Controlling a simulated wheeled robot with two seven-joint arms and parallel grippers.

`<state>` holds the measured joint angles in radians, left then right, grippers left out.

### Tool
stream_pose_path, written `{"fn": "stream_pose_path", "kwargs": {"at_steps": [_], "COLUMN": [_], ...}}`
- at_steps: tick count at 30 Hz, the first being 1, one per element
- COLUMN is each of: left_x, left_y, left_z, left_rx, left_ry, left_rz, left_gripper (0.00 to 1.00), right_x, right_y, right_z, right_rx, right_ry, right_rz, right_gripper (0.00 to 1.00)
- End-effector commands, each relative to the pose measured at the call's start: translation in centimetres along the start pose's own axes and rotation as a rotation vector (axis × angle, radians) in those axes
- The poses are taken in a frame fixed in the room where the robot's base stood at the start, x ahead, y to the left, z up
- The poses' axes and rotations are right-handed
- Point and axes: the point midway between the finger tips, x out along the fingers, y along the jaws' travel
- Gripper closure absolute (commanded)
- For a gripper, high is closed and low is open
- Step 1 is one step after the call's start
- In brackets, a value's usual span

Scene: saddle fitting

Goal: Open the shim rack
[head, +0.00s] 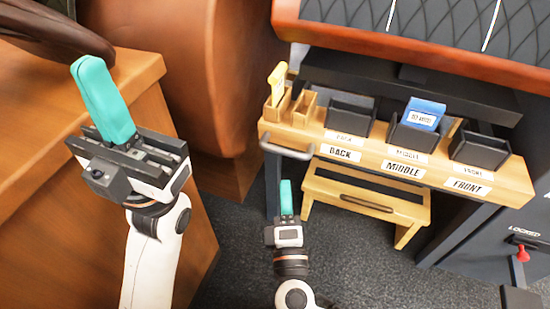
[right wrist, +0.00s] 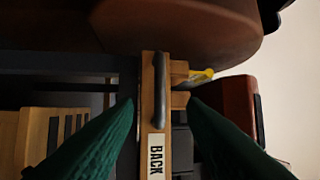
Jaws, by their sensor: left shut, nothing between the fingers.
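The shim rack (head: 400,165) is a light wooden drawer front with BACK, MIDDLE and FRONT labels, at the right of the head view. A grey bar handle (head: 287,147) is on its left end; it also shows in the right wrist view (right wrist: 159,90). My right gripper (head: 286,186) is just below and in front of that handle in the head view. In the right wrist view its green fingers (right wrist: 161,102) are spread, with the handle lying ahead in the gap, apart from them. My left gripper (head: 88,68) is shut and empty, far left of the rack.
Black bins (head: 350,115) stand on the rack, a blue labelled piece (head: 425,112) in the middle one. A yellow piece (head: 277,82) stands at the left end. A wooden step stool (head: 365,190) is below. A red lever (head: 522,253) sits under a LOCKED label at right.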

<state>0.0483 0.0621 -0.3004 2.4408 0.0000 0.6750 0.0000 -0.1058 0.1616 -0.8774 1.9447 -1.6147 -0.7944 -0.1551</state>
Motion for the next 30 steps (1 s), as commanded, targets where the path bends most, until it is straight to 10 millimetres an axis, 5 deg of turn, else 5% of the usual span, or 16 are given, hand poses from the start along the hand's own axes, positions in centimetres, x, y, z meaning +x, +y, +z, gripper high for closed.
{"fn": "stream_pose_path", "kwargs": {"at_steps": [18, 30], "left_x": [0.6, 0.9], "left_y": [-0.1, -0.2], "left_z": [0.1, 0.2], "left_rx": [0.005, 0.006], "left_ry": [-0.033, -0.042], "left_rz": [-0.015, -0.018], "left_gripper": [1.0, 1.0], "right_x": [10.5, 11.6], "right_y": [0.1, 0.0], "right_z": [0.0, 0.0], "right_rx": [0.0, 0.001], "right_ry": [-0.001, -0.001], "right_rz": [0.001, 0.004], "right_gripper": [0.62, 0.62]}}
